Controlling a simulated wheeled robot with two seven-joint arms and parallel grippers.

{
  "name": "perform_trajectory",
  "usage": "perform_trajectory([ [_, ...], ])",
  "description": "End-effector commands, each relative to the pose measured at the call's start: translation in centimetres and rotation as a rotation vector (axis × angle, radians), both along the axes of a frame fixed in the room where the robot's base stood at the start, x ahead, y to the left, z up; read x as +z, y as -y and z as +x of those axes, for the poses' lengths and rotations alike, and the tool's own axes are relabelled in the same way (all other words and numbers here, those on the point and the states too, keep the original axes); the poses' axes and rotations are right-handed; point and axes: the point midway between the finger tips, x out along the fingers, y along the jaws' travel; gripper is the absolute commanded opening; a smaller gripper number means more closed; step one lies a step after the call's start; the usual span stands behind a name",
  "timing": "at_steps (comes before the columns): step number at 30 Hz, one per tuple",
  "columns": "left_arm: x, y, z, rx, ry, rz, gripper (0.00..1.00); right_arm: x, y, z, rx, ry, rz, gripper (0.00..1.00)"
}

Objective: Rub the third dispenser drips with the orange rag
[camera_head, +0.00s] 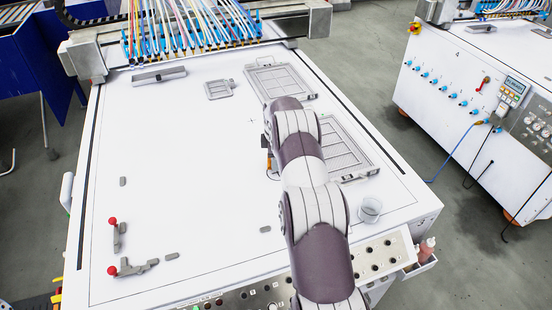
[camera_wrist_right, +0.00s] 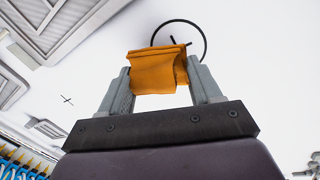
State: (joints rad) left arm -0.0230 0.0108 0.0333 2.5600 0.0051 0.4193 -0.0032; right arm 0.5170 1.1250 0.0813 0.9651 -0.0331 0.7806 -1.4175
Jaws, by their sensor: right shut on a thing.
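My right gripper (camera_wrist_right: 158,78) is shut on the orange rag (camera_wrist_right: 155,66), which hangs folded between the two fingers in the right wrist view. In the head view my right arm covers most of the gripper; only a sliver of the orange rag (camera_head: 269,165) shows left of it, over the white table. A thin black ring (camera_wrist_right: 204,42) lies on the white surface just beyond the rag, partly covered by it. The row of blue dispensers (camera_head: 190,38) with coloured tubes is at the back of the table. I cannot make out any drips. My left gripper is not in view.
Grey framed plates (camera_head: 279,78) lie at the back right and behind my arm (camera_head: 348,150). Red-knobbed clamps (camera_head: 115,236) sit at the left front. The left middle of the white table (camera_head: 185,170) is mostly clear.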

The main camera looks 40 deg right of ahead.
Motion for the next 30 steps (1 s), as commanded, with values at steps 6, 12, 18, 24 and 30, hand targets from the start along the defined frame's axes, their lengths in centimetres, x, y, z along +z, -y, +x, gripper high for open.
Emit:
perform_trajectory([
  [6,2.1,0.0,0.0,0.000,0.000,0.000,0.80,3.3,0.0,0.0,0.000,0.000,0.000,0.29],
  [12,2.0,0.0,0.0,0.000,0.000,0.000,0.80,3.4,0.0,0.0,0.000,-0.001,0.001,0.29],
  [18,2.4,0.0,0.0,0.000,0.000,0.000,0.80,4.0,0.0,0.0,0.000,0.001,-0.001,0.29],
  [24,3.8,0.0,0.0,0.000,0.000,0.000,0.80,6.3,0.0,0.0,0.000,0.000,0.000,0.29],
  [30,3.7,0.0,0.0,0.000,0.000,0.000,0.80,6.4,0.0,0.0,0.000,-0.001,0.001,0.29],
])
